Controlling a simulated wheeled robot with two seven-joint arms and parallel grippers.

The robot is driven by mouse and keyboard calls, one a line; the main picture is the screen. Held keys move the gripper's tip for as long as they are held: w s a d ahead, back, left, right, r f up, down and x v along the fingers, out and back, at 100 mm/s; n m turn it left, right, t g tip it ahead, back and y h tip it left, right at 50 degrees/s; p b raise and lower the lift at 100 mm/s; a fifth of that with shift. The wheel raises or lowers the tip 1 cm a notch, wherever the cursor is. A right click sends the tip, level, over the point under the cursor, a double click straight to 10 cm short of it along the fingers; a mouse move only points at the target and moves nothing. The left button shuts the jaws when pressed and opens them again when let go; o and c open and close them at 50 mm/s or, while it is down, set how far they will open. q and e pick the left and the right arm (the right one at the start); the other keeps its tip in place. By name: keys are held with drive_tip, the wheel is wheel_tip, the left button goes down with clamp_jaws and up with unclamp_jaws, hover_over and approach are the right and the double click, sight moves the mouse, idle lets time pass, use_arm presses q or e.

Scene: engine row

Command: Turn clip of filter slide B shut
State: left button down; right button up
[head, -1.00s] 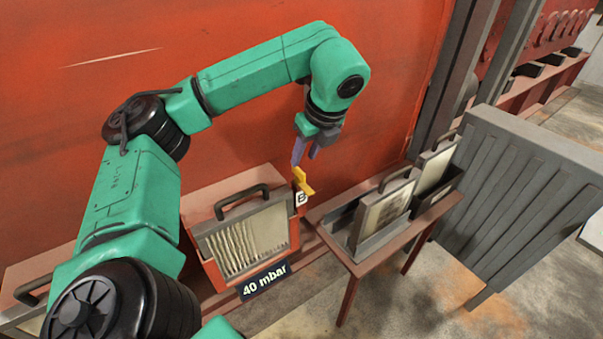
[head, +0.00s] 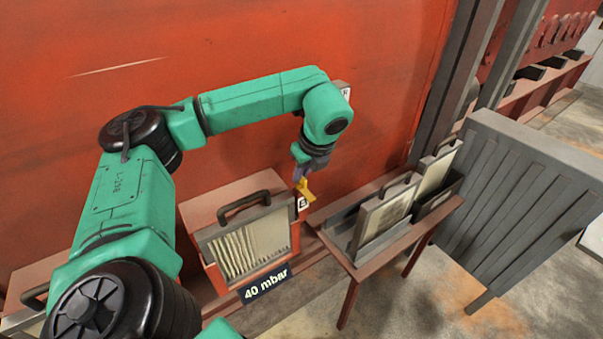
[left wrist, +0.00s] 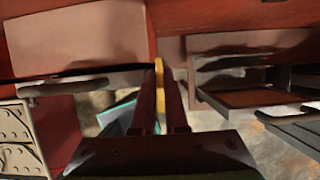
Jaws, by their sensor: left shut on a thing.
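The filter slide (head: 250,243) with a black handle and pleated face sits in its red housing, above a sign reading 40 mbar. The yellow clip (head: 305,189) is at the housing's upper right corner, just above the label B (head: 303,203). My left gripper (head: 302,177) is over the clip and shut on it, hiding part of it. In the left wrist view the clip (left wrist: 159,80) shows as a yellow strip between the two fingers (left wrist: 160,100). My right gripper is not in view.
A small red table (head: 345,255) to the right holds framed filter panels (head: 385,212) with handles. A grey ribbed panel (head: 520,190) stands at far right. A red wall (head: 250,50) rises close behind the arm. Part of another handled slide shows at lower left.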

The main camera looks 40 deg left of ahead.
use_arm(q)
drive_tip(key=shift+f+m+t+b, duration=0.2)
drive_tip(key=shift+m+t+b, duration=0.1)
drive_tip(key=shift+m+b, duration=0.55)
drive_tip(key=m+b, duration=0.2)
drive_tip(key=shift+s+f+t+h+b, duration=0.1)
drive_tip(key=shift+t+h+b, duration=0.2)
drive_tip(key=shift+t+b, duration=0.1)
drive_tip(key=m+t+h+b, duration=0.1)
drive_tip(key=m+b, duration=0.2)
drive_tip(key=m, duration=0.1)
drive_tip(key=shift+a+m, duration=0.15)
drive_tip(key=shift+m, duration=0.2)
drive_tip(key=m, duration=0.1)
drive_tip(key=m+h+b, duration=0.1)
drive_tip(key=shift+s+r+m+t, duration=0.1)
drive_tip(key=shift+r+m+t, duration=0.1)
drive_tip(key=shift+m+t, duration=0.2)
drive_tip(key=shift+a+m+h+b, duration=0.1)
drive_tip(key=shift+m+h+b, duration=0.35)
drive_tip(key=shift+m, duration=0.35)
drive_tip(key=shift+a+r+m+h, duration=0.1)
drive_tip(key=shift+m+h, duration=0.45)
drive_tip(key=shift+m, duration=0.75)
drive_tip(key=shift+r+m+h, duration=0.1)
drive_tip(key=shift+m+h, duration=0.4)
drive_tip(key=shift+m, duration=0.8)
drive_tip(key=c, duration=0.9)
unclamp_jaws()
drive_tip(key=shift+c, duration=0.2)
